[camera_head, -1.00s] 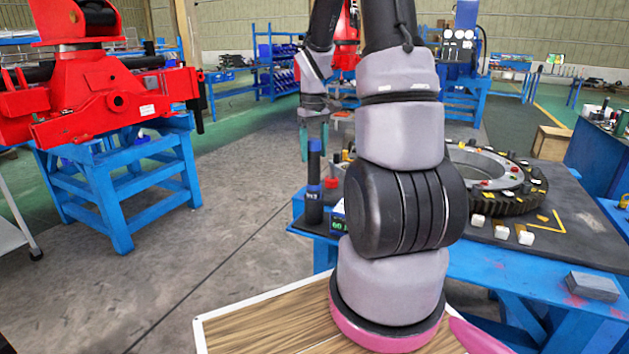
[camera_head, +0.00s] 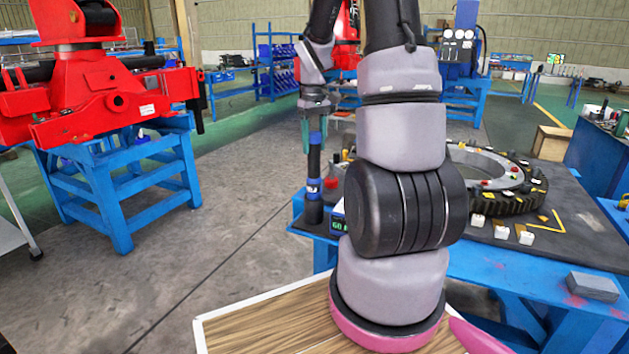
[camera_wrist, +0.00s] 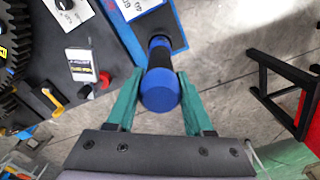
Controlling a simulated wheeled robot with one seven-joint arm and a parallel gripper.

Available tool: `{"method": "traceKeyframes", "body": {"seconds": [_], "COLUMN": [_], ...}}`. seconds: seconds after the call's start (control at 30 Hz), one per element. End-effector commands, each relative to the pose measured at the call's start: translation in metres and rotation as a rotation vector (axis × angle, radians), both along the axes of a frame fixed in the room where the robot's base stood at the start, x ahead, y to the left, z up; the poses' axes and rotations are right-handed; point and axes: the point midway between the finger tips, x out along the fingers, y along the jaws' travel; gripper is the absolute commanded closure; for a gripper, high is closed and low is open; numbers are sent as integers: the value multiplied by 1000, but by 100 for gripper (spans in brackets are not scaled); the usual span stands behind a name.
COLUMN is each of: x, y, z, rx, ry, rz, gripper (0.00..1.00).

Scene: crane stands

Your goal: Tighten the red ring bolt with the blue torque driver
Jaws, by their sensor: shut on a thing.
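The blue torque driver (camera_head: 314,160), black with blue bands, stands upright at the left corner of the worktable. My gripper (camera_head: 313,135) is at its upper part. In the wrist view, the driver's round blue cap (camera_wrist: 160,92) sits between the two teal fingers of my gripper (camera_wrist: 160,108), which is shut on it. The ring (camera_head: 515,203) lies on the table to the right, partly hidden by my arm. Small red bolt heads (camera_head: 487,182) show on it among other coloured ones; I cannot tell which is the task's bolt.
A small box with a green display (camera_head: 338,226) stands beside the driver. A red knob (camera_wrist: 104,79) is near it in the wrist view. White-topped blocks (camera_head: 502,231) and a grey block (camera_head: 593,287) lie on the worktable (camera_head: 470,255).

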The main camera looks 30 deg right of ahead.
Motion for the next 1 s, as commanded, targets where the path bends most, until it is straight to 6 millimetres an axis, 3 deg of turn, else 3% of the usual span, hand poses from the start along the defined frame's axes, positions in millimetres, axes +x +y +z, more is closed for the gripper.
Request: {"method": "traceKeyframes", "body": {"seconds": [1.0], "x": [1], "y": [0], "z": [46], "rx": [-1], "ry": [-4], "rz": [1], "gripper": [100]}}
